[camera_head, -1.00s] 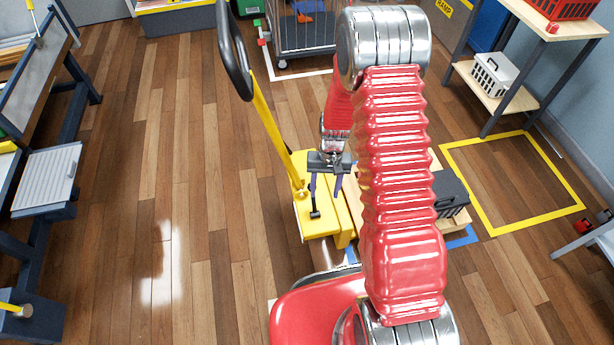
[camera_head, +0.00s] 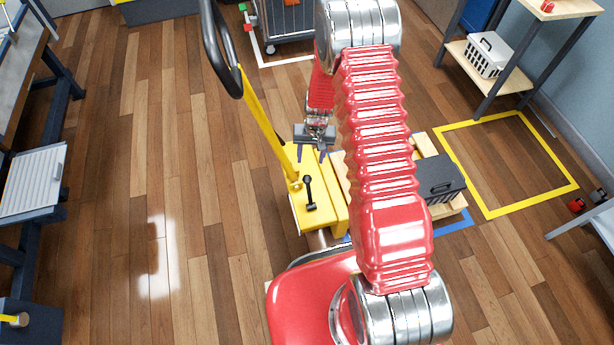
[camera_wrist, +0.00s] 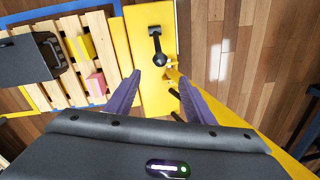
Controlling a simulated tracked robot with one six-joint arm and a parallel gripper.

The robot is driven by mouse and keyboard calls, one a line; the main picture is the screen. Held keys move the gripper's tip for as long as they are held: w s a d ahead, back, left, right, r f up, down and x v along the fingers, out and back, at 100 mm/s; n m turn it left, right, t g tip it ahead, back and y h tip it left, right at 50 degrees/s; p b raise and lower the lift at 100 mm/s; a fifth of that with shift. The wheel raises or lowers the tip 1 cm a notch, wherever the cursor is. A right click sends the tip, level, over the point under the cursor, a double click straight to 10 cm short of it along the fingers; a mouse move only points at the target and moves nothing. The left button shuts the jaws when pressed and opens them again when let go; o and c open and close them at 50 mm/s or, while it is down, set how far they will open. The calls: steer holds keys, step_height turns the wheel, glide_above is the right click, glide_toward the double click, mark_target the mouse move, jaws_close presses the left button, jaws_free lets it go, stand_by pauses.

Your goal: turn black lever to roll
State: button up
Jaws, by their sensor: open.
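The black lever (camera_head: 309,192) has a ball knob and stands on the yellow body of a pallet truck (camera_head: 319,214). The lever also shows in the wrist view (camera_wrist: 157,45), beyond and between my fingers, on the yellow body (camera_wrist: 148,92). My gripper (camera_head: 313,150) is open and empty, above the yellow body and farther from the head camera than the lever. In the wrist view my two purple fingers (camera_wrist: 157,88) are spread apart and do not touch the lever. Any marking for the lever's positions is too small to read.
The pallet truck's yellow bar with black loop handle (camera_head: 222,48) rises left of my gripper. A wooden pallet (camera_wrist: 97,27) carries a dark grey case (camera_head: 438,180), a yellow block (camera_wrist: 81,47) and a pink block (camera_wrist: 96,84).

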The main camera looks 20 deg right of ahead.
mark_target(307, 177)
steer(key=shift+w+a+f, duration=0.1)
steer(key=shift+a+f, duration=0.1)
steer(key=shift+f, duration=2.1)
steer(key=shift+s+a+f, duration=0.1)
steer(key=shift+a+f, duration=0.05)
steer(key=shift+f, duration=2.15)
steer(key=shift+w+a+f, duration=0.1)
steer(key=shift+a+f, duration=0.1)
steer(key=shift+f, duration=2.1)
steer(key=shift+c, duration=0.5)
jaws_close()
